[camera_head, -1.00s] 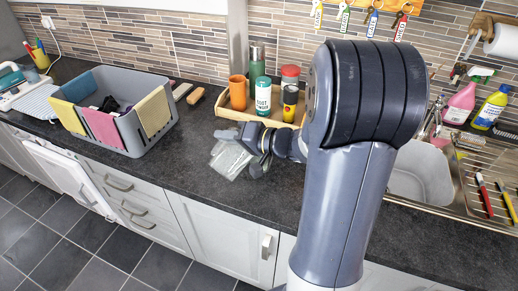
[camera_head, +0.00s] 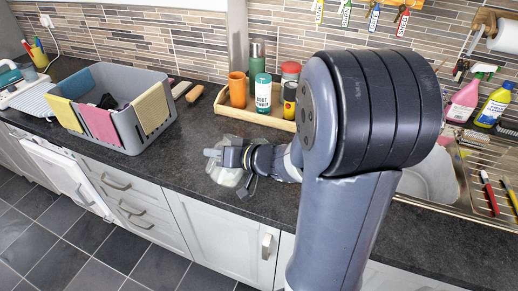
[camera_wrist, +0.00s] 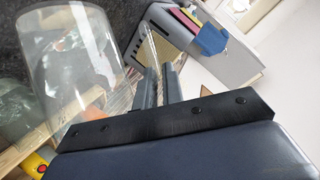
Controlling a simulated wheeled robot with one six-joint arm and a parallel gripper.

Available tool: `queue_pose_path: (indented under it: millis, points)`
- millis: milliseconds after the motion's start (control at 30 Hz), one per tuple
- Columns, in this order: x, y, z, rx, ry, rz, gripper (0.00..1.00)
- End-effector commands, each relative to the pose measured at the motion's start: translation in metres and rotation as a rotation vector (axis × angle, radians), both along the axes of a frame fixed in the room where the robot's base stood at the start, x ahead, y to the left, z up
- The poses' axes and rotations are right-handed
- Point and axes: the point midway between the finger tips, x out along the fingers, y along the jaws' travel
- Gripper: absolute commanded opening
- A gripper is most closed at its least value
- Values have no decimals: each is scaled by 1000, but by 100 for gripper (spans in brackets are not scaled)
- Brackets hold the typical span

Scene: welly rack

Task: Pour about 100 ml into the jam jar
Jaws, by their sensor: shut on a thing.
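The gripper hides part of the vessel in the head view. I cannot make out a separate jam jar or any liquid level.
A wooden tray (camera_head: 233,113) holds an orange cup (camera_head: 237,90), a teal bottle (camera_head: 263,93) and other containers behind my gripper. A grey caddy (camera_head: 130,140) with coloured cloths stands left. The sink (camera_head: 432,180) is right. Dark counter is bare between caddy and gripper.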

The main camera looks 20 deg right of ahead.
Motion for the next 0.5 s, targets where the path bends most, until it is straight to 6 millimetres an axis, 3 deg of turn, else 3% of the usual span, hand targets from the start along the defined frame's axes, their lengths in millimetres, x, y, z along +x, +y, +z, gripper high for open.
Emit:
queue_pose_path:
  millis: [200,500]
  points:
    - [-3,7,-11,-52,-24,0,0]
    - [-3,7,-9,-56,-25,-2,0]
